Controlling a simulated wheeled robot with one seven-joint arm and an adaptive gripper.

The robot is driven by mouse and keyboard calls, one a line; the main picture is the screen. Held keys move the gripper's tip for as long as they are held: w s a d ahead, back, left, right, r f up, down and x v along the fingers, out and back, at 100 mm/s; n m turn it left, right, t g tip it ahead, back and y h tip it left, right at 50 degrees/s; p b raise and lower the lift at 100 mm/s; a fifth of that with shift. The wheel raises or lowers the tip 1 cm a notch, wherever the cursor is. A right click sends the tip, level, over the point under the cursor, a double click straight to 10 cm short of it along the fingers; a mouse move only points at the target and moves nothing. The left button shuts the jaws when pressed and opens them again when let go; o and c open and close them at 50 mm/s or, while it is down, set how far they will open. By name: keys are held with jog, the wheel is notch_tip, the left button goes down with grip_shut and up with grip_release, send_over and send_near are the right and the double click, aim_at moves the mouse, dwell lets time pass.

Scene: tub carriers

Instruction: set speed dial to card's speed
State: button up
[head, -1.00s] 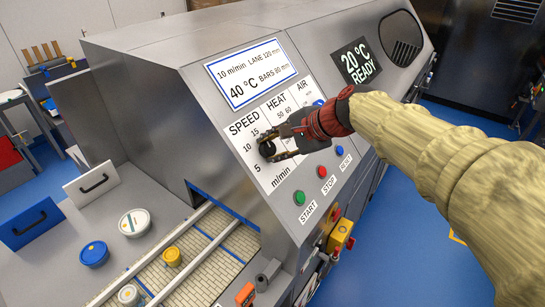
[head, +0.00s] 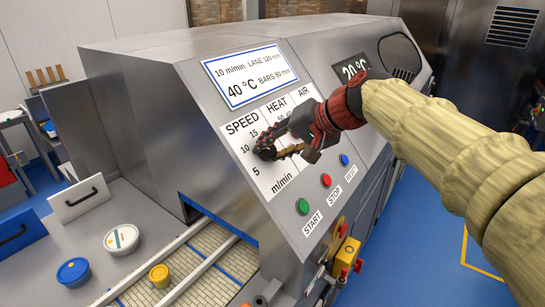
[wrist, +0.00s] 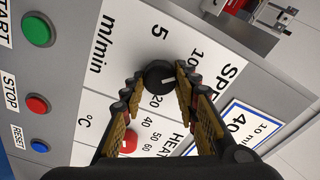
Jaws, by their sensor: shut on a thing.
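The black speed dial (wrist: 159,76) sits between the two fingertips of my gripper (wrist: 158,82), which is shut on it. A pale mark on the dial points right in the wrist view, towards the side between the 10 and a label hidden by a finger. In the head view my gripper (head: 268,148) covers most of the dial. The card (head: 252,76), white with a blue border, reads 10 m/min, lane 120 mm, 40 °C, bars 80 mm. It also shows in part in the wrist view (wrist: 240,120).
A green start button (head: 303,206), a red stop button (head: 326,180) and a blue reset button (head: 344,159) lie below the dial panel. A red heat dial (wrist: 129,141) is close to my fingers. Tubs stand at lower left, including a white one (head: 121,239).

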jog(key=shift+f+n+b, duration=0.1)
jog(key=shift+n+b, duration=0.3)
jog(key=shift+n, duration=0.2)
jog(key=o, duration=1.2)
jog(key=shift+c, duration=0.2)
jog(key=v, duration=1.2)
jog(key=shift+d, duration=0.1)
